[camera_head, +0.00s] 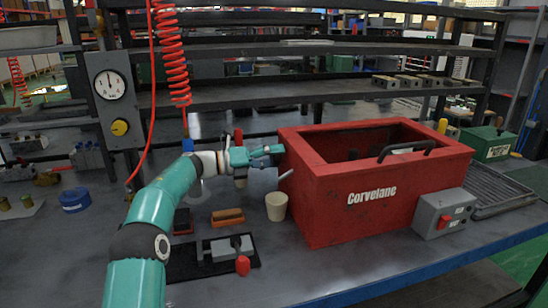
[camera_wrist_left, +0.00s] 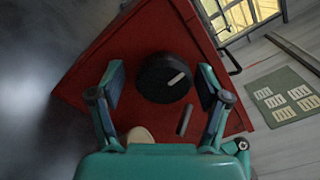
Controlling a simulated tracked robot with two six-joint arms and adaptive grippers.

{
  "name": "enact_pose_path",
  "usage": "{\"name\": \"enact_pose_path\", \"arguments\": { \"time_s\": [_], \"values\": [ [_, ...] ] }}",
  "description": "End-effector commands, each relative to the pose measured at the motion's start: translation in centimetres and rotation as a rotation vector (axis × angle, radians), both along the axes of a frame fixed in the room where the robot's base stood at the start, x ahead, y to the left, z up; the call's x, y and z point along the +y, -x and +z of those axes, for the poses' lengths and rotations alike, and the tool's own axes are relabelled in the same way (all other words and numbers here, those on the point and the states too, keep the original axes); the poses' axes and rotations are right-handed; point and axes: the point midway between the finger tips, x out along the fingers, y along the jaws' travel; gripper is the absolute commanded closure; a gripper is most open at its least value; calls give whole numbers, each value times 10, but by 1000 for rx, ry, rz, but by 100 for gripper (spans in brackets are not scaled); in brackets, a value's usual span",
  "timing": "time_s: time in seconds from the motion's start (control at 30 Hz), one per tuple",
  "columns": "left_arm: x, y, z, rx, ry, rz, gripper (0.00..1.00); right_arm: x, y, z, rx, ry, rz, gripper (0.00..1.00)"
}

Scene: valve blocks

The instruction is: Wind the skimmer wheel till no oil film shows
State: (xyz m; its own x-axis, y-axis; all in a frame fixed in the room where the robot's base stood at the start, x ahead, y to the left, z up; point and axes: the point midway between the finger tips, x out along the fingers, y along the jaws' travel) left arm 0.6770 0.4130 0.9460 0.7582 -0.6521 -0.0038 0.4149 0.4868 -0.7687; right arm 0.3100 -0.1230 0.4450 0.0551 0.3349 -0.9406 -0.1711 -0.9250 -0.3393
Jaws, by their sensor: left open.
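The red Corvelane tank (camera_head: 385,205) stands on the bench at the right. In the left wrist view its red wall (camera_wrist_left: 95,75) carries a black round wheel (camera_wrist_left: 163,82) with a pale mark. My left gripper (camera_head: 272,152) is at the tank's left wall. In the left wrist view its open fingers (camera_wrist_left: 162,88) lie on either side of the wheel, with a visible gap at each. The head view hides the wheel. A grey spout (camera_head: 286,175) sticks out from that wall above a beige cup (camera_head: 276,206). The tank's inside is mostly hidden, so I cannot see any oil film. My right gripper is not in view.
A grey box with a red switch (camera_head: 441,214) sits at the tank's front right, near a dark ribbed tray (camera_head: 500,190). A red-handled clamp (camera_head: 240,258) and an orange-brown block (camera_head: 228,216) lie left of the tank. A red coiled hose (camera_head: 175,55) hangs behind my left arm.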

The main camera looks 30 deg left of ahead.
Motion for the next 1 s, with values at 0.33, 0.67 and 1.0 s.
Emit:
{"name": "enact_pose_path", "arguments": {
  "time_s": [0.33,0.67,1.0],
  "values": [
    [11,11,1,-1,0,6,24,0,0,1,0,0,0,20],
    [43,48,0,0,-1,4,24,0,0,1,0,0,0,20],
    [49,56,0,-1,0,1,24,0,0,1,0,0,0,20]
  ]
}}
